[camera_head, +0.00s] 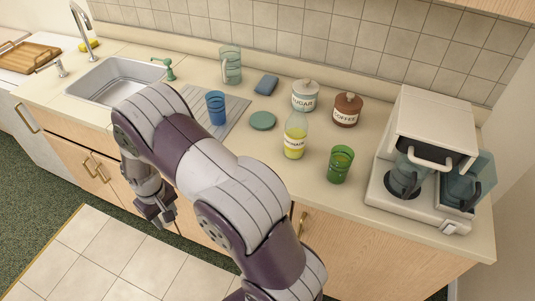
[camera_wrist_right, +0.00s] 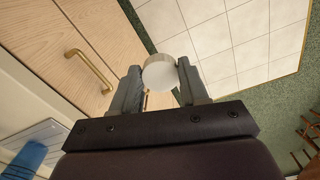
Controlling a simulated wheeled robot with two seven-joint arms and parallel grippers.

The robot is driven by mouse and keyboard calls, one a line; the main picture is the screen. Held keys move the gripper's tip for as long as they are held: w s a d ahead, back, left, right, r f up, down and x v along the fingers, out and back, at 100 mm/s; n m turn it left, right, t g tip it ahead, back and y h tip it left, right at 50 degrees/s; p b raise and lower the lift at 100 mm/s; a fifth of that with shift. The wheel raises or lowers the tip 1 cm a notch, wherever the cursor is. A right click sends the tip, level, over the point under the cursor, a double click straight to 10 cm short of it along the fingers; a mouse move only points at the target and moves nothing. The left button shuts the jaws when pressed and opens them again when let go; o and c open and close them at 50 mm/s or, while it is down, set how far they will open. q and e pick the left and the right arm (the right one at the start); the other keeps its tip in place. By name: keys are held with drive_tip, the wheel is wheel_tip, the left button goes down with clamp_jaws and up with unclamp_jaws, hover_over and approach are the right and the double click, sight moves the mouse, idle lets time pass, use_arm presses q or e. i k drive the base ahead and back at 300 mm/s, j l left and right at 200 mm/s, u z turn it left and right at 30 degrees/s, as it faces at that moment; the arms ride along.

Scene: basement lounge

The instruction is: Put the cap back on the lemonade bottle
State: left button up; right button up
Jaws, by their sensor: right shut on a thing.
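The lemonade bottle (camera_head: 295,136) stands upright on the counter, clear glass with yellow drink and a white label. I can make out no cap on its mouth. My right gripper (camera_head: 154,207) hangs in front of the cabinet doors, below the counter edge and left of the bottle. In the right wrist view the right gripper (camera_wrist_right: 156,88) is shut on a round whitish cap (camera_wrist_right: 160,71), held between the fingertips over the tiled floor. The cap cannot be made out in the head view. My left gripper is not in view.
A green glass (camera_head: 340,164) stands right of the bottle, with sugar (camera_head: 305,95) and coffee (camera_head: 347,109) jars behind. A green disc (camera_head: 262,121) lies left of it. A blue cup (camera_head: 216,107) stands on a grey mat (camera_head: 238,106). A coffee machine (camera_head: 421,150) fills the right end.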

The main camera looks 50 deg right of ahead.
sight(296, 125)
drive_tip(key=z, duration=2.9)
drive_tip(key=i, duration=0.5)
